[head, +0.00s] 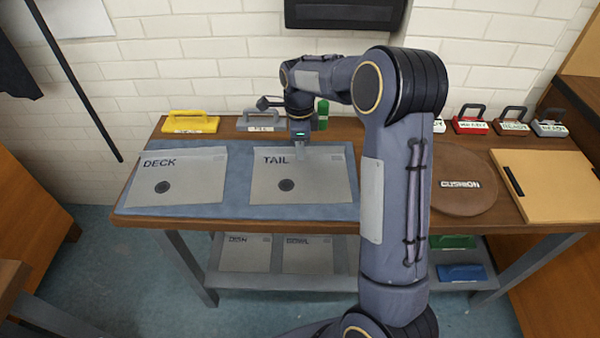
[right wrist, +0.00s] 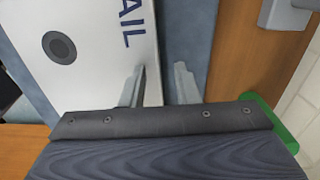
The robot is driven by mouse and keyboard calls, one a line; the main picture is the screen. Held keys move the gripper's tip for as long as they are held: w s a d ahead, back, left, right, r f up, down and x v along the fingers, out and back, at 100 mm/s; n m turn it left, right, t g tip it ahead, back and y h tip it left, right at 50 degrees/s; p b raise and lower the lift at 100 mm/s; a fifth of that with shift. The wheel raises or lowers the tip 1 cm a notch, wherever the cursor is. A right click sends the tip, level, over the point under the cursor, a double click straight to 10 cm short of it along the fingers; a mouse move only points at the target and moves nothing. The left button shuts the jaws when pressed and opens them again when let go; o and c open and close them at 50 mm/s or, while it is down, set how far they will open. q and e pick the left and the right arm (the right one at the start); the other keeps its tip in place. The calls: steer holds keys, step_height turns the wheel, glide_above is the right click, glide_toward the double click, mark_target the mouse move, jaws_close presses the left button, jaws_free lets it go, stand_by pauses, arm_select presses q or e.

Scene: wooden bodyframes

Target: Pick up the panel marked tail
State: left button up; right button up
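The panel marked TAIL (head: 310,182) is a flat grey sheet with a dark round spot. It lies on a blue mat (head: 235,211) on the wooden table. My right gripper (head: 297,153) is at its far edge, pointing down. In the right wrist view the gripper (right wrist: 159,68) is open; one finger overlaps the panel (right wrist: 95,50) and the other is over the mat just past its edge. I cannot tell whether either finger touches the panel. My left gripper is not in view.
A DECK panel (head: 180,188) lies left of TAIL. A yellow-handled tool (head: 190,122) and a grey one (head: 258,122) stand behind. A green cylinder (head: 323,114) is close behind the gripper. A round brown cushion (head: 462,190) lies right; more panels lie on the lower shelf (head: 290,282).

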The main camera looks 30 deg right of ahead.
jaws_close()
stand_by(0.5)
